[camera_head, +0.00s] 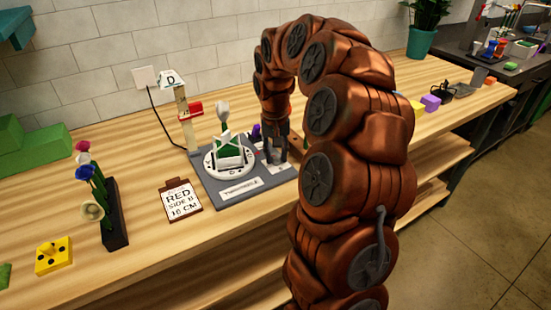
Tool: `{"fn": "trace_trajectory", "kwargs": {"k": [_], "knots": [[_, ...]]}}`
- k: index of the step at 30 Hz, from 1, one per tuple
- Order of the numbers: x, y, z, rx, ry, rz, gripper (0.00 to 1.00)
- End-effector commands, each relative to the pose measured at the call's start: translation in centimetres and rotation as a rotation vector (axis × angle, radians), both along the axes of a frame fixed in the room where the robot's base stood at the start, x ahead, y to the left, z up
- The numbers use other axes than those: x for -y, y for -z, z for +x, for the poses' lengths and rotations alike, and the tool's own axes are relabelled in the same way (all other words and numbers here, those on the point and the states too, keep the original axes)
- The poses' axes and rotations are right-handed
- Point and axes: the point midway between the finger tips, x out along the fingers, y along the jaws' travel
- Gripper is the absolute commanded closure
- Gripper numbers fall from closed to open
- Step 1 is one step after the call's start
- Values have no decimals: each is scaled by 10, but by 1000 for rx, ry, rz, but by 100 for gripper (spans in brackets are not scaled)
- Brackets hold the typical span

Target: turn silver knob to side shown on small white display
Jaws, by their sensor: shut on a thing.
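The small white display (172,78) sits on top of a pale post and shows a letter that reads as D. A grey base (213,188) labelled as a turntable carries a round white turntable (212,168). My gripper (276,154) points down at the right part of the base and is shut on the silver knob (276,158). The fingers hide much of the knob, so its pointing side cannot be read.
A clipboard card (181,200) reads "RED SIDE B 16 CM". A dark rack (115,215) with several flowers and a yellow block (53,256) stand at left. My arm hides part of the wooden bench (150,150).

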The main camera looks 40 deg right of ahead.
Motion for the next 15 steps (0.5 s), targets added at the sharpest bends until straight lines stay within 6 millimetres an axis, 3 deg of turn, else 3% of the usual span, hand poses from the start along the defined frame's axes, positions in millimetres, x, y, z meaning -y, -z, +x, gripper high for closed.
{"fn": "trace_trajectory", "kwargs": {"k": [15], "knots": [[0, 0, 0, 2, -488, 2, 100]]}}
